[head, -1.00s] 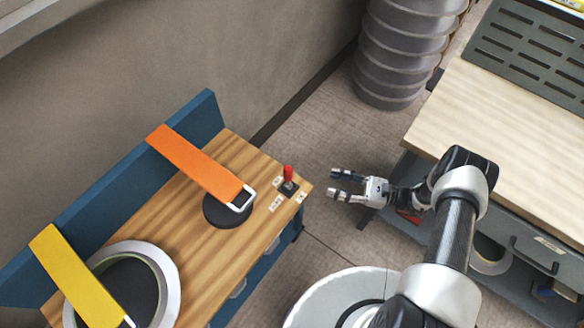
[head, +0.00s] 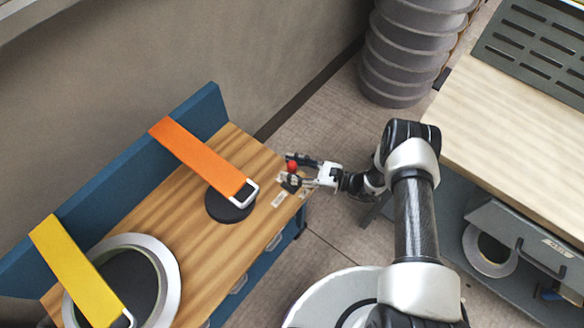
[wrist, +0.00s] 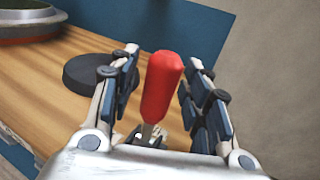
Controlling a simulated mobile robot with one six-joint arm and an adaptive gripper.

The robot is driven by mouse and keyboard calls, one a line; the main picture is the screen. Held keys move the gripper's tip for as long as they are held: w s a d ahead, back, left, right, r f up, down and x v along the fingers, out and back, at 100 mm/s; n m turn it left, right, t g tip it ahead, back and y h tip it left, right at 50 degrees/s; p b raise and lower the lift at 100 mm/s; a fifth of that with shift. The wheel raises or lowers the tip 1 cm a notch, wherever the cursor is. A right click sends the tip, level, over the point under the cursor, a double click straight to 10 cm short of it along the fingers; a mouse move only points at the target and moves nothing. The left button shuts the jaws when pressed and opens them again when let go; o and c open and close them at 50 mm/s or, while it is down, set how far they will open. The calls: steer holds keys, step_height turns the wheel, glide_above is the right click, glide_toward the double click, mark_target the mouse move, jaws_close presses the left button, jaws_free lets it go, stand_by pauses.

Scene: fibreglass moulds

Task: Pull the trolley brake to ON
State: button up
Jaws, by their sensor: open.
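The trolley brake is a lever with a red handle (head: 292,167) at the right corner of the wooden trolley top (head: 190,225). In the wrist view the red handle (wrist: 161,85) stands nearly upright between my gripper's fingers, with a metal stem below it. My gripper (head: 290,170) is open around the handle, one finger on each side. Gaps show between the handle and both fingers (wrist: 160,95) in the wrist view. The lever's base is mostly hidden by my gripper. Small white labels (head: 279,200) lie beside it; their text is too small to read.
An orange strap (head: 200,158) reaches to a black disc (head: 228,207) near the lever. A yellow strap (head: 75,268) crosses a round ring mould (head: 172,275) further left. A blue board (head: 120,190) edges the trolley's back. A workbench (head: 510,130) stands at the right, and a ribbed grey drum (head: 405,60) behind.

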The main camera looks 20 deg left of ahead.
steer(key=shift+c, duration=0.5)
jaws_close()
stand_by(0.3)
